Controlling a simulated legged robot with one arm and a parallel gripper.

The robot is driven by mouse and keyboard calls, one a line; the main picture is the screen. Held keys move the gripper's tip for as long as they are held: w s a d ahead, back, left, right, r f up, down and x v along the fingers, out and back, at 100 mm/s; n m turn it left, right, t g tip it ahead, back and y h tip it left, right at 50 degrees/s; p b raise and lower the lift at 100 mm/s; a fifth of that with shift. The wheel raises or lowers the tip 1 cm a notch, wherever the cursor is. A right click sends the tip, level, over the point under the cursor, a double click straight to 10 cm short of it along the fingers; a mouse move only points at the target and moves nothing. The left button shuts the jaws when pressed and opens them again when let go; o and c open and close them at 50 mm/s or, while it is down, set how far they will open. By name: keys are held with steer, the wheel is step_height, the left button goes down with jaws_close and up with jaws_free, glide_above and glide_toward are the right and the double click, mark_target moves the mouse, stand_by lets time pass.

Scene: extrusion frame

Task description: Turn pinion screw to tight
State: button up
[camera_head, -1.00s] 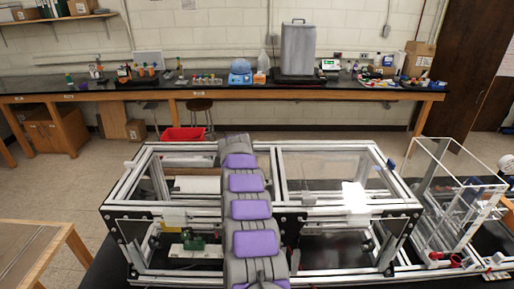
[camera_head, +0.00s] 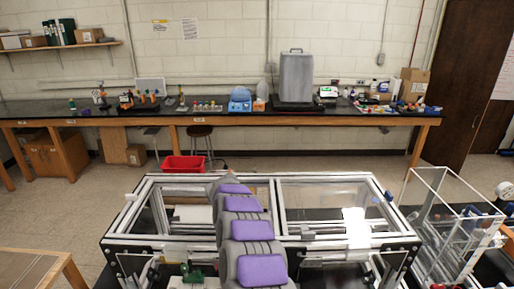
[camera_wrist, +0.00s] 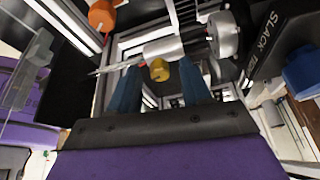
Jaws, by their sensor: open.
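In the wrist view, my gripper (camera_wrist: 160,75) has two blue fingers standing apart, one on each side of a small yellow knob (camera_wrist: 159,69). I cannot tell whether either finger touches it. The yellow knob sits against a silver cylinder (camera_wrist: 165,50), with a thin pointed shaft (camera_wrist: 108,69) to its left and a wider silver disc (camera_wrist: 224,34) to its right. Nothing marks which part is the pinion screw. A black panel (camera_wrist: 266,50) at right carries white lettering starting "SLACK". My gripper is hidden in the head view, behind my arm.
The aluminium extrusion frame (camera_head: 287,240) with clear panels surrounds the work area. An orange knob (camera_wrist: 102,15) and a blue part (camera_wrist: 303,72) lie near my gripper. A clear box frame (camera_head: 447,230) stands at right. A long bench (camera_head: 200,118) stands behind, beyond open floor.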

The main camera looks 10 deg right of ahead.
steer(key=p+v, duration=0.2)
steer(key=v, duration=1.5)
steer(key=w+d+r+m+t+h, duration=0.1)
steer(key=w+d+r+t+h, duration=0.1)
steer(key=w+d+r, duration=0.3)
steer(key=w+d+r+t+h, duration=0.2)
steer(key=w+d+r+t, duration=0.3)
steer(key=w+r, duration=0.3)
steer(key=shift+w+d+m+t+h+p, duration=0.3)
steer(key=shift+w+m+h+p, duration=0.1)
steer(key=shift+w, duration=0.85)
